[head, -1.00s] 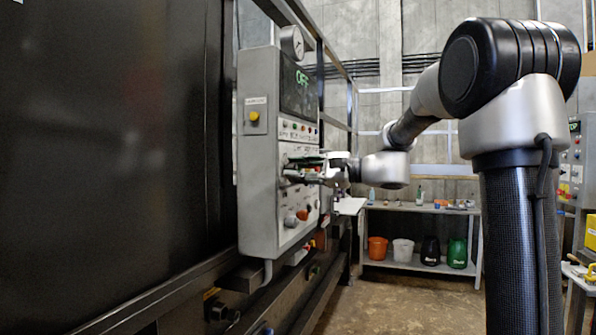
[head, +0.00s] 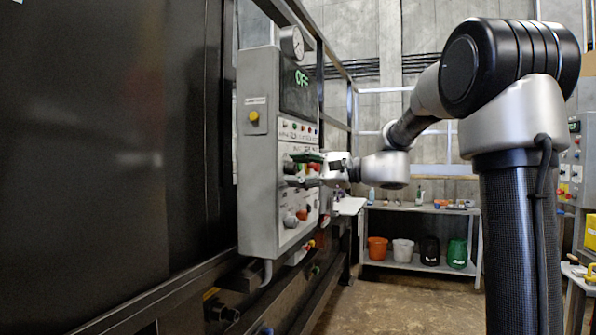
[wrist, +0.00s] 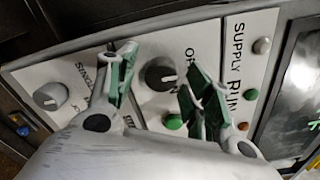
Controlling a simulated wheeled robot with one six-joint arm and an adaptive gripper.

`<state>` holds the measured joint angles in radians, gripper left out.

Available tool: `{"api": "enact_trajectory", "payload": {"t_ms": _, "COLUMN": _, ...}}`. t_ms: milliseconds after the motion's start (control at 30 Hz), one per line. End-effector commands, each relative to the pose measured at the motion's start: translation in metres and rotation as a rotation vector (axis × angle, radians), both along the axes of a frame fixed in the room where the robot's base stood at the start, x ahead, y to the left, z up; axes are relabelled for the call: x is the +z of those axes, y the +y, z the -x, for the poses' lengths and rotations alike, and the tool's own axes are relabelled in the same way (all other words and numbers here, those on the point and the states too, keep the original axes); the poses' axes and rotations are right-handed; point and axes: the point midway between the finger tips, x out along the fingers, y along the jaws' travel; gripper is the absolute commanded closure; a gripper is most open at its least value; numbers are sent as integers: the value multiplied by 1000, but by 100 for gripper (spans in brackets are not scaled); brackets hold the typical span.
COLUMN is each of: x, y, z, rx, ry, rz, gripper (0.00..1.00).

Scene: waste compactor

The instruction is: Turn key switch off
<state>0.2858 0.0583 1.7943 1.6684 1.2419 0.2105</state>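A grey control panel (head: 258,190) stands at the left in the head view. Its display (head: 299,88) reads OFF in green. In the wrist view, a black round switch (wrist: 160,74) with a pale slot-like mark sits on a white plate with partly hidden lettering. I take it for the key switch, but no key can be made out clearly. My gripper (wrist: 157,72) is open, its green-padded fingers spread to either side of the switch, with no clear contact. In the head view my gripper (head: 310,168) is at the panel face, its fingers hard to make out.
A grey selector knob (wrist: 50,96) is left of my fingers in the wrist view. A green button (wrist: 173,122), an orange button (wrist: 243,126) and a white button (wrist: 262,46) are close by. A gauge (head: 292,42) tops the panel. A shelf (head: 420,264) with buckets stands behind.

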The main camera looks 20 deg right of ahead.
Motion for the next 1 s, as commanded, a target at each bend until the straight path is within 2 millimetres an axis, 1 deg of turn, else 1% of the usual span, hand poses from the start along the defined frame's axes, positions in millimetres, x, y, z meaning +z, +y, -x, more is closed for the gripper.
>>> {"api": "enact_trajectory", "payload": {"t_ms": 167, "x": 0, "y": 0, "z": 0, "rx": 0, "ry": -1, "rz": -1, "gripper": 49}}
{"api": "enact_trajectory", "payload": {"t_ms": 267, "x": 1, "y": -6, "z": 4, "rx": -2, "ry": -1, "rz": -1, "gripper": 49}}
{"api": "enact_trajectory", "payload": {"t_ms": 367, "x": 1, "y": -18, "z": 12, "rx": -4, "ry": -1, "rz": -1, "gripper": 49}}
{"api": "enact_trajectory", "payload": {"t_ms": 600, "x": 1, "y": -63, "z": 44, "rx": -5, "ry": -1, "rz": -1, "gripper": 49}}
{"api": "enact_trajectory", "payload": {"t_ms": 700, "x": 0, "y": -78, "z": 55, "rx": -5, "ry": 0, "rz": -1, "gripper": 49}}
{"api": "enact_trajectory", "payload": {"t_ms": 833, "x": 0, "y": -92, "z": 65, "rx": -3, "ry": 0, "rz": -1, "gripper": 49}}
{"api": "enact_trajectory", "payload": {"t_ms": 1000, "x": 0, "y": -98, "z": 70, "rx": 0, "ry": 0, "rz": -1, "gripper": 49}}
